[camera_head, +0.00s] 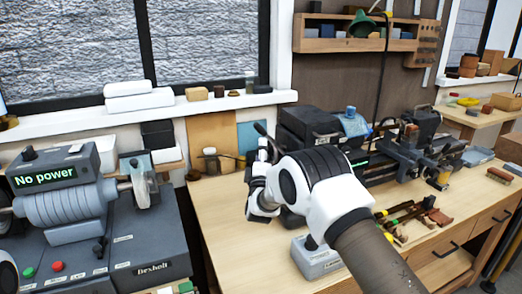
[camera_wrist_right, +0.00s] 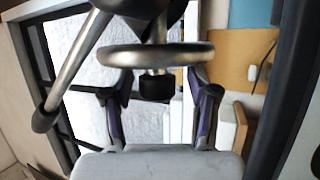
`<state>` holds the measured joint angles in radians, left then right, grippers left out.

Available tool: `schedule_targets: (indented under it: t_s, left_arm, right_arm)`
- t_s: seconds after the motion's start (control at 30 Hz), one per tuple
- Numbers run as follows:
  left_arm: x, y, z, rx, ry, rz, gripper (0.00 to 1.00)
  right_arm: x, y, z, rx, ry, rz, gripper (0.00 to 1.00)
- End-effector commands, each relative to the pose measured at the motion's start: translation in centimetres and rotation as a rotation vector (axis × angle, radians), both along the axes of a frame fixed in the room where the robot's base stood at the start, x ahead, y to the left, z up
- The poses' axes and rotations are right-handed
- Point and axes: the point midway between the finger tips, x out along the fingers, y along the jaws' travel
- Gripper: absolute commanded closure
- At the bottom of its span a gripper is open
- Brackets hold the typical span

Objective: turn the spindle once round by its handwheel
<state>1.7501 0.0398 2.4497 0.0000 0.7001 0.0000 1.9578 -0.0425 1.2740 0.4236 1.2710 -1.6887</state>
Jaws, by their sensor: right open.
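The handwheel (camera_wrist_right: 155,55) is a metal ring on a short shaft, seen nearly edge-on in the right wrist view. A dark round end piece (camera_wrist_right: 156,88) sits at its middle. My right gripper (camera_wrist_right: 160,92) is open, with one finger on each side of this end piece and the fingertips close to the rim. I cannot tell whether they touch it. In the head view my right gripper (camera_head: 262,188) is at the left end of the dark lathe (camera_head: 310,125), and my arm hides most of the handwheel.
A metal lever with a dark knob (camera_wrist_right: 45,119) slants down beside the wheel, left of my fingers. The wooden bench (camera_head: 235,245) is clear at front left. Tools (camera_head: 410,212) lie at right. A grey machine reading "No power" (camera_head: 45,178) stands left.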

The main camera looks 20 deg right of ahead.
Motion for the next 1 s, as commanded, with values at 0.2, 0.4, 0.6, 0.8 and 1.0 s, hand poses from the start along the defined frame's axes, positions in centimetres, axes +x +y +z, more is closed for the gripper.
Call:
schedule_targets:
  t_s: [0.2,0.4,0.6,0.8,1.0]
  left_arm:
    - [-0.03,0.00,-0.05,0.000,0.001,0.000,1.00]
    - [-0.02,0.00,-0.05,0.000,0.001,0.000,1.00]
    - [-0.02,0.00,-0.07,0.000,0.001,0.000,1.00]
    - [-0.02,0.00,-0.12,0.000,0.001,0.000,1.00]
    - [-0.02,0.00,-0.24,0.000,0.000,0.000,1.00]
  right_arm:
    - [0.00,0.02,-0.05,0.000,0.000,0.000,0.59]
    - [0.00,0.01,-0.04,0.000,0.000,0.000,1.00]
    - [0.00,-0.01,-0.02,0.000,-0.001,0.000,1.00]
    - [-0.01,-0.02,0.00,0.000,-0.002,0.000,1.00]
    - [-0.01,-0.03,0.00,0.001,-0.007,-0.001,1.00]
